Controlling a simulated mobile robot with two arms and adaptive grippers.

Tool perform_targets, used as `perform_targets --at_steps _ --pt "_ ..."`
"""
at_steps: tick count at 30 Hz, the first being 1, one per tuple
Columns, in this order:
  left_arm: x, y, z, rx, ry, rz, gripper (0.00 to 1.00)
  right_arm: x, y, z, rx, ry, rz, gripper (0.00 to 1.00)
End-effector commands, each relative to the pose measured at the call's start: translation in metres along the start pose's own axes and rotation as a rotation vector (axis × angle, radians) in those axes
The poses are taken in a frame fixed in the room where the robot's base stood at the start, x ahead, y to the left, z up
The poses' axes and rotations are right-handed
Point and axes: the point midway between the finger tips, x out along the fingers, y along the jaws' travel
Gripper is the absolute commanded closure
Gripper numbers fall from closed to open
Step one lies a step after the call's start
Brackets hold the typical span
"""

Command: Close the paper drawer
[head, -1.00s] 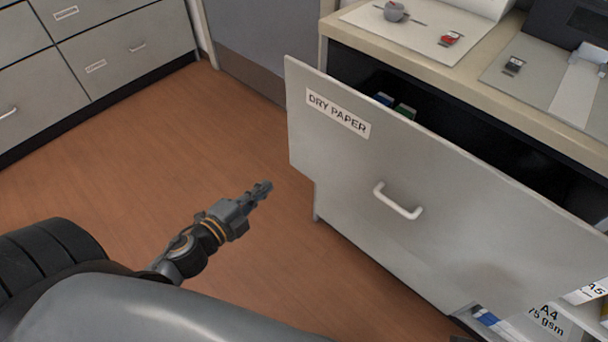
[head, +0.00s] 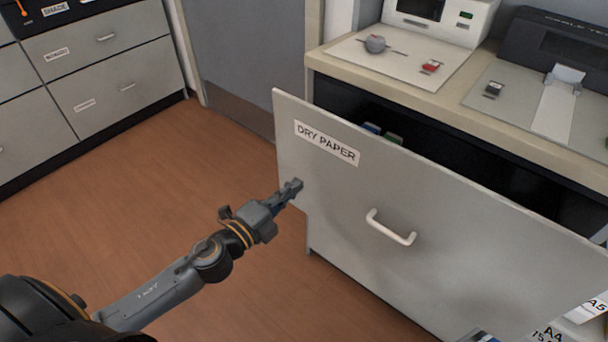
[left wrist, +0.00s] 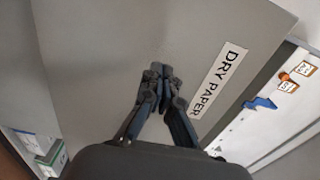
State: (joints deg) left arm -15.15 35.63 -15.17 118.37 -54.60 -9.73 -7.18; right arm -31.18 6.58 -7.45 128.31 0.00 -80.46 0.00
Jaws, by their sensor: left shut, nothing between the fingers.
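The paper drawer (head: 330,205) is a large light grey front with a "DRY PAPER" label (head: 326,142) and a white bar handle (head: 391,228). It stands pulled out from the cabinet, with a dark gap behind it. A blue and a green item (head: 391,139) show inside. My left gripper (head: 294,187) is shut and empty, in front of the drawer's left part, below the label. In the left wrist view the shut fingertips (left wrist: 157,72) point at the drawer front (left wrist: 100,60) beside the label; I cannot tell whether they touch. My right gripper is not in view.
The counter (head: 335,62) above the drawer carries a white device (head: 470,22), a dark printer (head: 560,48) and small parts on mats. Paper packs (head: 590,310) show at the lower right. Other drawers (head: 110,80) stand at the far left. Brown floor (head: 150,200) between is clear.

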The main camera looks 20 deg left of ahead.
Motion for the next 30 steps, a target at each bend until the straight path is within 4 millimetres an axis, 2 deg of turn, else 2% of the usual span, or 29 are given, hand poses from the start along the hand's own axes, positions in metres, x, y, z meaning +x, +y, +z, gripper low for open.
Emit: perform_targets --at_steps 3,9,26,30 --pt "0.019 -0.002 0.001 0.002 0.0 -0.002 1.0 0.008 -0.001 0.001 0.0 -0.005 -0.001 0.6" --pt "0.038 -0.001 0.0 0.001 0.001 -0.001 1.0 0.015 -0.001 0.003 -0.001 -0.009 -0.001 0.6" --pt "0.049 -0.001 0.0 -0.002 -0.001 -0.001 1.0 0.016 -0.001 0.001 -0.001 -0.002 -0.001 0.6" --pt "0.077 -0.003 0.001 -0.002 -0.004 -0.004 1.0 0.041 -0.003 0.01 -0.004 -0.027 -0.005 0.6"
